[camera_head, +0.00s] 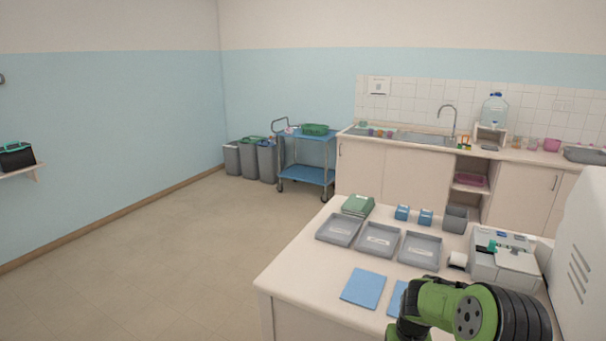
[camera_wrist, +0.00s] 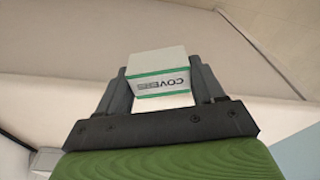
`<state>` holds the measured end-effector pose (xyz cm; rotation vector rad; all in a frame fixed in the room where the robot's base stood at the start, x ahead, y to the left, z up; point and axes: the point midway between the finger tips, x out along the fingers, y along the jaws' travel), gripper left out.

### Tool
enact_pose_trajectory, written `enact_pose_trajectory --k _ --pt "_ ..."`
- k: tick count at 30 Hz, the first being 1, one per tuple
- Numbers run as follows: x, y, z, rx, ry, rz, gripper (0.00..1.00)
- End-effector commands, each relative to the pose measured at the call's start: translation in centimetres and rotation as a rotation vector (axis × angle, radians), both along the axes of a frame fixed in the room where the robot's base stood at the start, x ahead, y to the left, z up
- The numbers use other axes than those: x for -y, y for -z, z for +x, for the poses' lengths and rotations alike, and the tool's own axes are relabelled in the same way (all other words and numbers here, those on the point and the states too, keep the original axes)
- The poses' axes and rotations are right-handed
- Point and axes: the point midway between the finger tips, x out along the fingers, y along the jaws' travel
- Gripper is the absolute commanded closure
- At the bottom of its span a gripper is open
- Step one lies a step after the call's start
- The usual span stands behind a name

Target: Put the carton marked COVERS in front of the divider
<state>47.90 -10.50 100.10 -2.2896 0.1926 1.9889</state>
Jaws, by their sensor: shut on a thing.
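In the wrist view, my gripper (camera_wrist: 160,82) is shut on the carton (camera_wrist: 161,66), a small white box with green edge bands. Its printed side faces the wrist camera and begins "COV"; the remaining letters are blurred. The carton sits between the two dark fingers, above a pale surface. In the head view, part of my green arm shows at the lower right, and the gripper and carton do not show. I cannot pick out a divider in either view.
A pale table (camera_head: 290,268) bears several grey trays (camera_head: 379,241), two small blue boxes (camera_head: 402,212), a grey bin (camera_head: 455,219), a green stack (camera_head: 357,205), a blue mat (camera_head: 363,288) and a grey-white machine (camera_head: 503,265). A sink counter (camera_head: 400,147) and blue trolley (camera_head: 306,172) stand behind. Floor at left is clear.

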Motion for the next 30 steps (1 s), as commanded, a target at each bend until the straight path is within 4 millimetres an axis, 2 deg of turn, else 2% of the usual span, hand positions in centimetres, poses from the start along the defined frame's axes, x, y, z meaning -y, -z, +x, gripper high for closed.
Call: enact_pose_trajectory --k 1,3,6,9,12,15,30 --pt "-3.0 0.5 -0.8 -0.002 -0.048 0.001 0.66" --pt "-6.1 1.1 -1.9 0.002 -0.094 0.001 0.66" --pt "-9.0 1.7 -3.2 0.006 -0.141 0.003 0.66" --pt "-10.3 2.4 -4.3 0.005 -0.162 0.005 0.66" --pt "-10.5 4.7 -6.2 0.001 -0.168 0.003 0.66" --pt "-10.5 6.3 -7.6 0.005 -0.167 0.006 0.66" --pt "-10.2 6.5 -7.7 0.010 -0.159 0.006 0.66"
